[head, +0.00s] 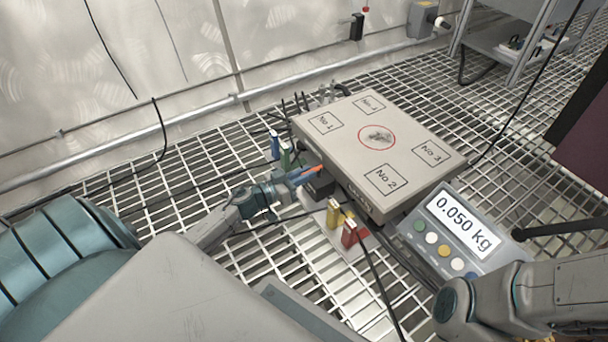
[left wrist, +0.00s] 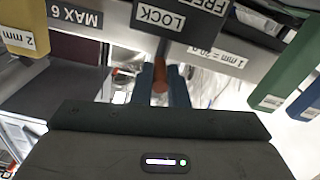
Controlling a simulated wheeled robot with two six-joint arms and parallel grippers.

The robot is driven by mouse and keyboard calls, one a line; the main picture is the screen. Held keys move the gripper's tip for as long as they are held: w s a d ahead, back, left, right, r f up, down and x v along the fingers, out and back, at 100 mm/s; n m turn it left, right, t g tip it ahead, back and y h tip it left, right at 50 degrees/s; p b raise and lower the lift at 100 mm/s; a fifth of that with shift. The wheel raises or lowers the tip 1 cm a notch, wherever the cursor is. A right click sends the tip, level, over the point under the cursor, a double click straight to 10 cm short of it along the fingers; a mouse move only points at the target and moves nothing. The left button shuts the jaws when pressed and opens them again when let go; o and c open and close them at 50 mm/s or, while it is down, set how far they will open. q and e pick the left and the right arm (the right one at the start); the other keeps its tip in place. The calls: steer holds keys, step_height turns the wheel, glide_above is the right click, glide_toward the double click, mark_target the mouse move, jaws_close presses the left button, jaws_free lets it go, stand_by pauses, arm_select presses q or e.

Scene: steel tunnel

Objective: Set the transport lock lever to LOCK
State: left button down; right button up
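The transport lock lever (head: 311,172) shows orange at the near left side of the grey scale platform (head: 412,138). In the left wrist view the reddish lever (left wrist: 160,80) stands out below a dark plate (left wrist: 178,25) marked LOCK and FREE, upside down. Its shaft meets the plate close to the word LOCK; its exact setting is hard to tell. My left gripper (head: 303,177) is at the lever. Its two blue fingers (left wrist: 162,88) lie on both sides of the lever's end and appear closed on it. My right gripper is not in view.
A display (head: 462,223) reads 0.050 kg. Yellow (head: 334,214) and red (head: 349,233) blocks stand near the platform's front corner; blue (head: 275,145) and green (head: 285,156) ones stand behind my gripper. Cables cross the grating floor (head: 240,140). A metal rack (head: 515,40) stands at the back right.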

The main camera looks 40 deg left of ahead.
arm_select(q)
steer(key=shift+s+d+r+n+t+y+p, duration=0.15)
steer(key=shift+d+n+t+y+p, duration=0.15)
steer(key=shift+n+y+p, duration=0.4)
steer(key=y+b, duration=0.1)
steer(key=d+f+n+y+b, duration=0.1)
steer(key=y+b, duration=0.1)
steer(key=n+y+b, duration=0.1)
steer(key=b, duration=0.1)
steer(key=shift+d+f+t, duration=0.2)
steer(key=shift+d+t, duration=0.05)
steer(key=shift+t, duration=0.15)
steer(key=shift+r+n+y+b, duration=0.2)
steer(key=shift+n+y+b, duration=0.1)
steer(key=shift+n+y, duration=0.3)
steer(key=shift+d+r+n+y, duration=0.3)
steer(key=shift+n+y, duration=0.3)
steer(key=shift+y, duration=0.8)
